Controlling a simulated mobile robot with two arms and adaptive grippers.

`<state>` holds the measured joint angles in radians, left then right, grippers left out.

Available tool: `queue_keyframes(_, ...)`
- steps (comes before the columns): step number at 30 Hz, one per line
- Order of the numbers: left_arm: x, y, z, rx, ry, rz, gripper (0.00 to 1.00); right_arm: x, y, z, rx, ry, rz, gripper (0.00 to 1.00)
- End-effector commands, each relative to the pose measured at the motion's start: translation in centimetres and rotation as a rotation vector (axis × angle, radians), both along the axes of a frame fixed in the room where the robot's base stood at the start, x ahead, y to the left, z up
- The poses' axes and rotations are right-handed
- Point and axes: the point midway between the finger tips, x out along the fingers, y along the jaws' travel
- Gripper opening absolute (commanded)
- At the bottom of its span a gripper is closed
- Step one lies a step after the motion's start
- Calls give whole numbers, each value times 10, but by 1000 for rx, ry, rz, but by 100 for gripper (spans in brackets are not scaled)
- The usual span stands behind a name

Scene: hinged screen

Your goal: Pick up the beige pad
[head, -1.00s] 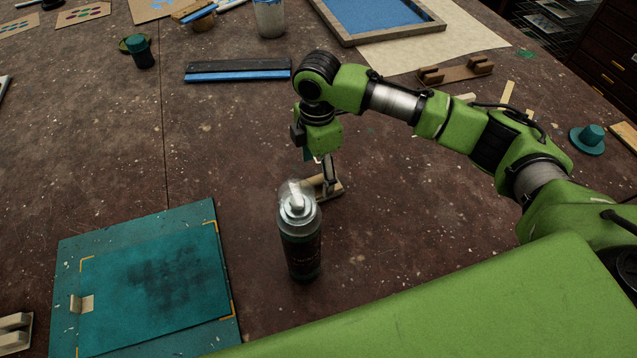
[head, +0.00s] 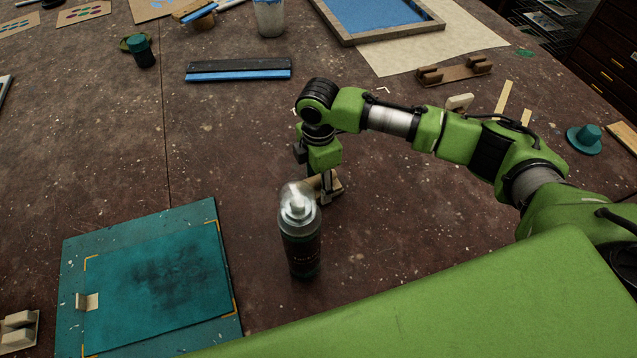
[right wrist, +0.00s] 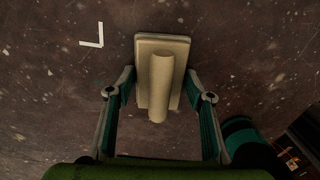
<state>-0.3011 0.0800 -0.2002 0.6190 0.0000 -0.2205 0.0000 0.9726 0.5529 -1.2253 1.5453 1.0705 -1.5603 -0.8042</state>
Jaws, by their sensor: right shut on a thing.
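The beige pad (right wrist: 179,48) lies on the brown table in the right wrist view, a flat plate with a rounded bar handle along its middle. In the head view only part of the pad (head: 316,183) shows, behind the spray can and under my right gripper. My right gripper (head: 327,196) points down at the pad, low over the table. In the right wrist view the fingers of my right gripper (right wrist: 158,112) stand on both sides of the handle, shut on the pad. My left gripper is not in view.
A dark spray can (head: 301,245) with a clear cap stands close in front of my right gripper. A teal hinged board (head: 225,262) lies at the lower left. A blue-edged squeegee (head: 238,76) lies behind. The table right of the gripper is mostly clear.

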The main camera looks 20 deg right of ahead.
Motion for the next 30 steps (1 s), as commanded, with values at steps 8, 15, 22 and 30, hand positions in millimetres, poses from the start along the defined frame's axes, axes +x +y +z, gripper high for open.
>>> queue_keyframes(8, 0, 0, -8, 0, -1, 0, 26, 2, 0, 30, 2, -6, 1, 23)
queue_keyframes(15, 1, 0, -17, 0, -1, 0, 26, 1, 0, 77, 2, -5, 1, 23)
queue_keyframes(22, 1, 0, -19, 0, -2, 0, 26, 1, 0, 99, 1, -1, -1, 23)
queue_keyframes(30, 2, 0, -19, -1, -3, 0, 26, 0, 0, 101, 1, 0, -1, 43)
